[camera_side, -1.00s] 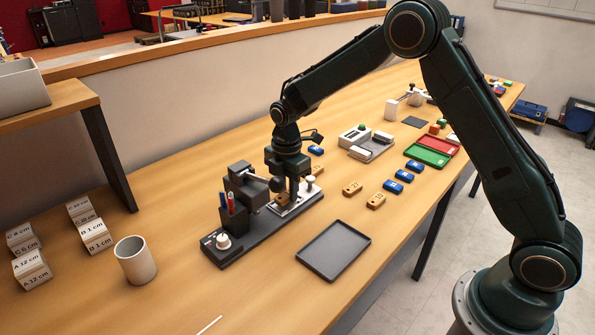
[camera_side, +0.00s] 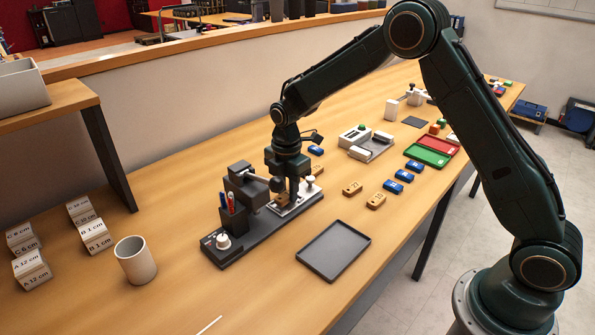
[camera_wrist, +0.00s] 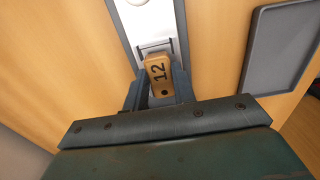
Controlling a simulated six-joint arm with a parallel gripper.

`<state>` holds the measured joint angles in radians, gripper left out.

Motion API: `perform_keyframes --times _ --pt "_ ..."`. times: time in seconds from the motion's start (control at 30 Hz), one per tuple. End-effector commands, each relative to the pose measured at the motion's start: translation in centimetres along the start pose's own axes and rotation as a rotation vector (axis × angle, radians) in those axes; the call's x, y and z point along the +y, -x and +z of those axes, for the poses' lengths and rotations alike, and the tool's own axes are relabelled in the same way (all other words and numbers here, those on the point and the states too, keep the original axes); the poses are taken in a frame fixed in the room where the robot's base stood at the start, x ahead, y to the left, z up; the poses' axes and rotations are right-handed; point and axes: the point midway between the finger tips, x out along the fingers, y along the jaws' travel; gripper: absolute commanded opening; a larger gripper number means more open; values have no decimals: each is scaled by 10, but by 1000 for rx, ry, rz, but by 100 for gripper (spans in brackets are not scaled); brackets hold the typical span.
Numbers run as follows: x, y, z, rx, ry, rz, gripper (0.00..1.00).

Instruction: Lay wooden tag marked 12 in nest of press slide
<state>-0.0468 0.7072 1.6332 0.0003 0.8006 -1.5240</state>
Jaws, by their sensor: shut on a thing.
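The wooden tag marked 12 (camera_wrist: 159,74) is between the fingers of my gripper (camera_wrist: 158,90) in the wrist view. My gripper is shut on it, with the tag's number facing the camera. In the side view my gripper (camera_side: 286,198) is low over the light slide plate (camera_side: 302,199) of the dark press (camera_side: 264,230). The slide also shows in the wrist view (camera_wrist: 150,22), with a dark-edged nest at the tag's far end. The tag overlaps this nest in the picture; I cannot tell if it touches the bottom.
An empty dark tray (camera_side: 334,250) lies right of the press. Two wooden tags (camera_side: 352,188) (camera_side: 376,201) and several blue tags (camera_side: 393,186) lie on the table behind it. Pens stand in the holder on the press.

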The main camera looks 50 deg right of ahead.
Motion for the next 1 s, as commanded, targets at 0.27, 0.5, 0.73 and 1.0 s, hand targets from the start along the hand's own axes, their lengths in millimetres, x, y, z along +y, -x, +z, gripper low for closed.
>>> perform_keyframes --times 0.27,0.5,0.73,1.0 --pt "0 -4 0 0 0 -1 5" --pt "0 -6 0 0 0 0 5" --pt "0 -6 0 0 0 0 5" --pt "0 -6 0 0 0 0 5"
